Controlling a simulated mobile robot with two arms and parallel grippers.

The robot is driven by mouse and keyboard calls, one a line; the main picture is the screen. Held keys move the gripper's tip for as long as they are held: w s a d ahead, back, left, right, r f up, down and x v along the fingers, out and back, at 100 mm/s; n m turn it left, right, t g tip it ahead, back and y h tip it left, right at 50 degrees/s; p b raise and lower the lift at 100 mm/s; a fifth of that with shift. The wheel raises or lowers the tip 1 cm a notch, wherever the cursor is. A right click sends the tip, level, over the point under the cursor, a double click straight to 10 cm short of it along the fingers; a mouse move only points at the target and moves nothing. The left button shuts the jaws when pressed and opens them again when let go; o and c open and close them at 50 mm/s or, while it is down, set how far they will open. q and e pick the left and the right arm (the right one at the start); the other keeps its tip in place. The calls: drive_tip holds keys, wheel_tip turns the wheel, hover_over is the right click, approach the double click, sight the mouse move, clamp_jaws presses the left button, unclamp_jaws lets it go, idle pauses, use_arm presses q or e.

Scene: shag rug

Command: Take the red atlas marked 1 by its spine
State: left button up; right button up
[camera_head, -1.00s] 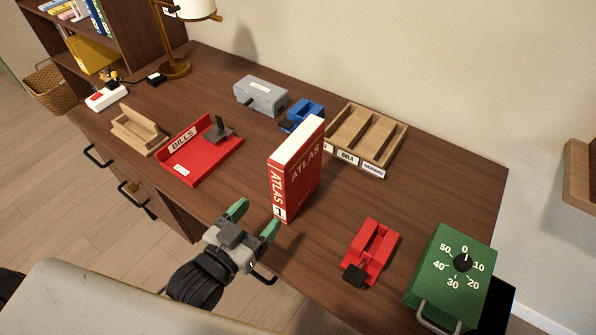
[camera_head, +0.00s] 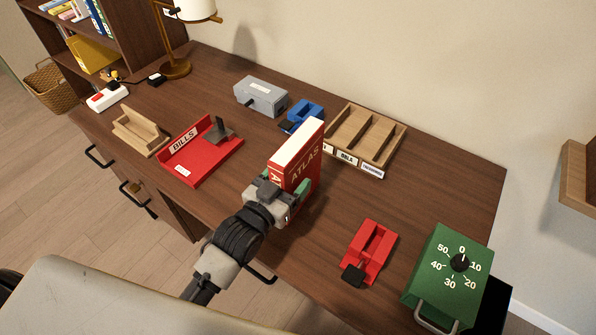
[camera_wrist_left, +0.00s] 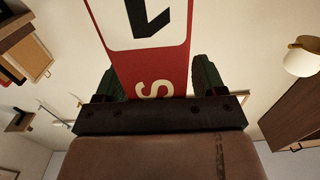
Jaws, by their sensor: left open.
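The red atlas (camera_head: 307,165) stands upright on the wooden desk, its spine facing my left gripper. My left gripper (camera_head: 286,197) is at the spine, with a green finger showing beside the right-hand cover. In the left wrist view, the atlas spine (camera_wrist_left: 152,70) with its white label and black 1 lies between the two green fingers (camera_wrist_left: 155,85). The fingers are open, with small gaps seeming to show beside the spine. The gripper hides most of the spine in the head view. My right gripper is not in view.
A red bills tray (camera_head: 205,160) lies left of the atlas. A red device (camera_head: 372,250) and a green dial box (camera_head: 447,275) stand to the right. Behind are a wooden sorter (camera_head: 391,136), a blue device (camera_head: 304,112) and a grey box (camera_head: 260,95).

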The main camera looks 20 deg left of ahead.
use_arm(q)
drive_tip(key=shift+s, duration=0.1)
clamp_jaws()
drive_tip(key=shift+r, duration=0.15)
